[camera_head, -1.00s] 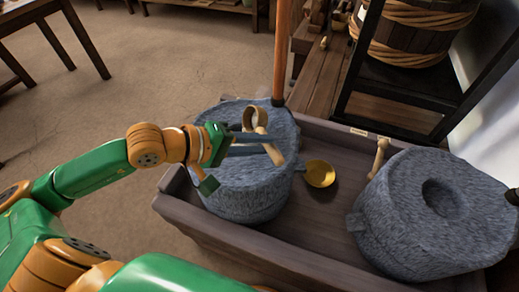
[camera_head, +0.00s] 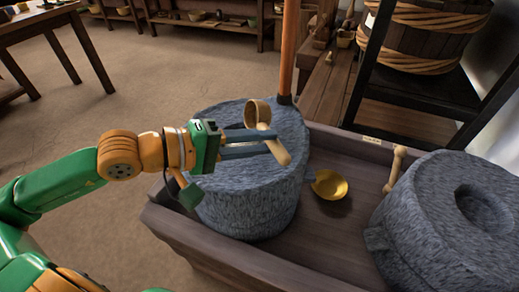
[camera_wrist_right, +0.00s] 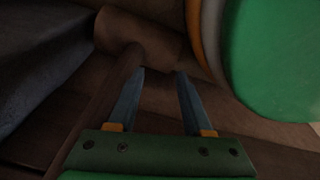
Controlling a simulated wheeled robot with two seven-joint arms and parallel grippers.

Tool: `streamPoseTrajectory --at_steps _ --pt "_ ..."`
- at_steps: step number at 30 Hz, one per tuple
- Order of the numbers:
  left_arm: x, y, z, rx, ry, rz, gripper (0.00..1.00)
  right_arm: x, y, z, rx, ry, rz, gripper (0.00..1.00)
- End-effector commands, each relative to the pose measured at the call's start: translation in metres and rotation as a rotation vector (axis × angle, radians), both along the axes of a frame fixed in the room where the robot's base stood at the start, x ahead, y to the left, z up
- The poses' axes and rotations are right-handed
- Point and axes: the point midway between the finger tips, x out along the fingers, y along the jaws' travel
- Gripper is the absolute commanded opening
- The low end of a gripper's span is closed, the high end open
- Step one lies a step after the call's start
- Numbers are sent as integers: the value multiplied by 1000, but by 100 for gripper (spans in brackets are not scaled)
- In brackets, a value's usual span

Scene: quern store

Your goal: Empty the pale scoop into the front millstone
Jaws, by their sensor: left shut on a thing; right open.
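The pale wooden scoop (camera_head: 277,150) is in my left gripper (camera_head: 270,140), shut on its handle. Its bowl (camera_head: 258,112) points away from me over the left grey millstone (camera_head: 245,210), and its handle end points down towards me. The inside of the bowl is too small to read, so I cannot tell what it holds. A second grey millstone (camera_head: 450,215), with a round hollow in its top, stands at the right. I cannot tell which one is called front. My right gripper (camera_wrist_right: 160,75) is open and empty in the right wrist view.
Both millstones stand in a brown wooden trough (camera_head: 200,245). A yellow bowl (camera_head: 329,185) lies between them, beside a small pale wooden peg (camera_head: 396,168). An upright orange pole (camera_head: 290,50) rises behind the left stone. A black frame (camera_head: 365,70) and a roped barrel (camera_head: 425,35) stand behind.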

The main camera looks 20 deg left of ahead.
Motion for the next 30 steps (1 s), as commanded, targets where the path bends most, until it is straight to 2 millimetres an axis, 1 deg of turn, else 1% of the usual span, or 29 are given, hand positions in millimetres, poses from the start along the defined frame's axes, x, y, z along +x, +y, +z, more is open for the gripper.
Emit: streamPoseTrajectory --at_steps 1,12,19,30 --pt "-1 0 -6 -4 -6 -2 0 3 -1 -9 -2 -5 -1 50" --pt "-3 2 -6 -72 -72 -2 0 29 22 -13 28 -9 0 50" --pt "-4 3 -3 -87 -89 -2 0 35 27 -11 35 -8 0 50" --pt "-4 3 -2 -88 -90 -2 0 35 27 -10 35 -8 0 50"
